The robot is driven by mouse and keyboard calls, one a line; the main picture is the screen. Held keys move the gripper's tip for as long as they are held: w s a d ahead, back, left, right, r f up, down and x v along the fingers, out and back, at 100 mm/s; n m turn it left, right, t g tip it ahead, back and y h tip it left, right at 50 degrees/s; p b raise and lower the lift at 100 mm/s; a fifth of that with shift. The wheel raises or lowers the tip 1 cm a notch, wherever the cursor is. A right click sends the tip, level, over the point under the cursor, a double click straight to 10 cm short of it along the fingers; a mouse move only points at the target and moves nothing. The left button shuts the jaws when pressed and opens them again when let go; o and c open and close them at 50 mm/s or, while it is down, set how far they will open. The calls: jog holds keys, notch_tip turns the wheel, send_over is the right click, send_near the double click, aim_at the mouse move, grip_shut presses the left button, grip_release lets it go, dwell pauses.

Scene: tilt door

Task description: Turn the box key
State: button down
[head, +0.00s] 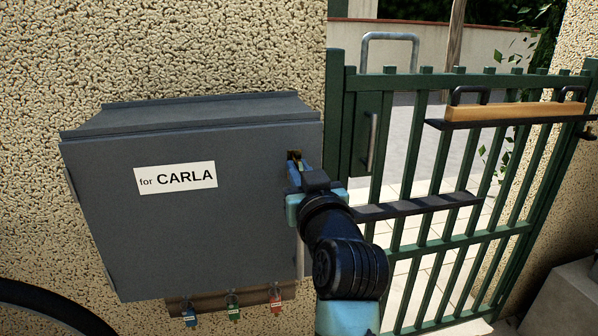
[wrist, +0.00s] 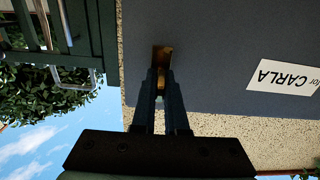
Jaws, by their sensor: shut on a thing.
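A grey wall box (head: 180,220) with a white "for CARLA" label hangs on the rough wall. A small brass-coloured lock with the box key (head: 294,157) is near the box's upper right corner. My gripper (head: 296,173) is at this lock, its fingers shut on the key. In the wrist view, the fingers (wrist: 160,80) close on the brass key (wrist: 162,60) against the box face (wrist: 220,60). The fingers hide most of the key, so its turn angle cannot be told. The box door looks closed.
Blue (head: 189,318), green (head: 234,312) and red (head: 275,304) tagged items hang on a board below the box. A green barred gate (head: 420,190) with a wooden-topped ledge (head: 510,112) stands to the right. A dark curved hose or tyre (head: 45,300) is at lower left.

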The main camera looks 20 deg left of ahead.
jog(key=c, duration=1)
grip_release()
jog(key=shift+o, duration=0.2)
jog(key=b+v, duration=0.1)
jog(key=v, duration=1.2)
